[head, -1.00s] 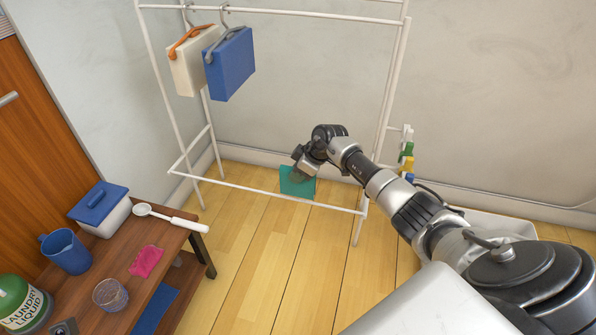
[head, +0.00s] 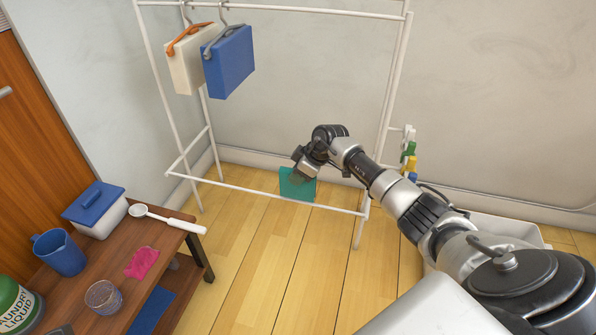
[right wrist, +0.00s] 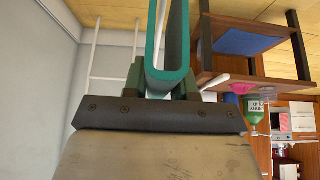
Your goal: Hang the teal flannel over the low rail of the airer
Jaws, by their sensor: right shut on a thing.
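The teal flannel (head: 297,185) hangs from my right gripper (head: 303,174), by the middle of the airer's low rail (head: 235,188). In the head view its lower edge meets the line of the rail; I cannot tell whether it is over the rail or beside it. In the right wrist view the flannel (right wrist: 168,84) is a folded U shape, its fold between the fingers of my shut right gripper (right wrist: 165,88) and its two sides spread apart. The white airer (head: 388,105) stands upright against the wall. My left gripper is not in view.
Two hanging items, one cream (head: 193,62) and one blue (head: 230,62), hang from the upper rail. At left, a brown table (head: 165,232) holds a blue-lidded box, blue jug, white scoop (head: 165,218) and pink cloth. A white bin (head: 490,228) is partly behind my arm. The floor between is clear.

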